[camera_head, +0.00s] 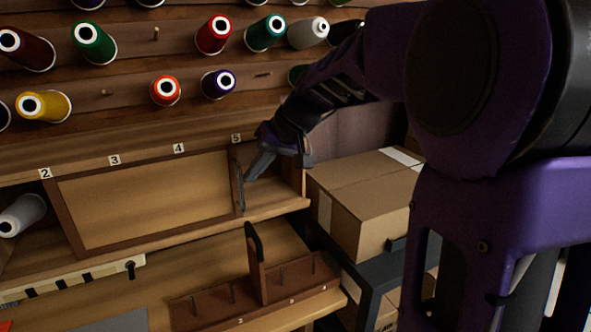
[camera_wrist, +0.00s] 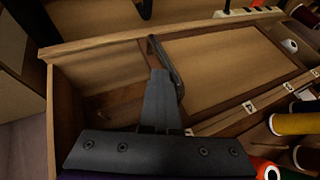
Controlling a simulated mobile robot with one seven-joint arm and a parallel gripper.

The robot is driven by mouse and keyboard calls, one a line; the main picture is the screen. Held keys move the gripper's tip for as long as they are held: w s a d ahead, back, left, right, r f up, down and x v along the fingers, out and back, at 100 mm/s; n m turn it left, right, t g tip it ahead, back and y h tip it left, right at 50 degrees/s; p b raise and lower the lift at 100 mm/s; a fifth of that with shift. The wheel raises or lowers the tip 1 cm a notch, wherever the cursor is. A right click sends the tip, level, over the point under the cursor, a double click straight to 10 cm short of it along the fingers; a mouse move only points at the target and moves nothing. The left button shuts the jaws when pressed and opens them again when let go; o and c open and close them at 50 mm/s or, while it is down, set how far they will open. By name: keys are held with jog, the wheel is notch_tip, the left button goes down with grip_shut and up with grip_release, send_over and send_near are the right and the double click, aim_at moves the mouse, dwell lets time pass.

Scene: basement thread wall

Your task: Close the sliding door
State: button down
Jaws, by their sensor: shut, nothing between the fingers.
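The sliding door (camera_head: 150,198) is a light wooden panel in a low wall cubby under the number labels. A dark upright handle (camera_head: 237,180) stands at its right edge. To the right of the handle, the cubby is open (camera_head: 275,195). My gripper (camera_head: 252,175) is shut and empty, its tips just right of the handle at the opening. In the wrist view the door (camera_wrist: 225,65) lies to the right, and the shut fingers (camera_wrist: 158,80) point at the dark curved handle (camera_wrist: 170,68), very close to it. I cannot tell whether they touch.
Thread spools (camera_head: 95,40) hang on pegs above the cubby. Below, a wooden rack (camera_head: 215,300) with an upright post stands on the lower shelf. Cardboard boxes (camera_head: 365,185) are stacked to the right. A white spool (camera_head: 22,214) lies left of the door.

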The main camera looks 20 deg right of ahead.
jog(key=s+a, duration=0.3)
jog(key=a, duration=1.3)
jog(key=shift+s+a, duration=0.15)
jog(key=shift+a, duration=0.1)
jog(key=shift+a+r, duration=0.1)
jog(key=shift+r+p, duration=0.1)
jog(key=shift+p, duration=0.25)
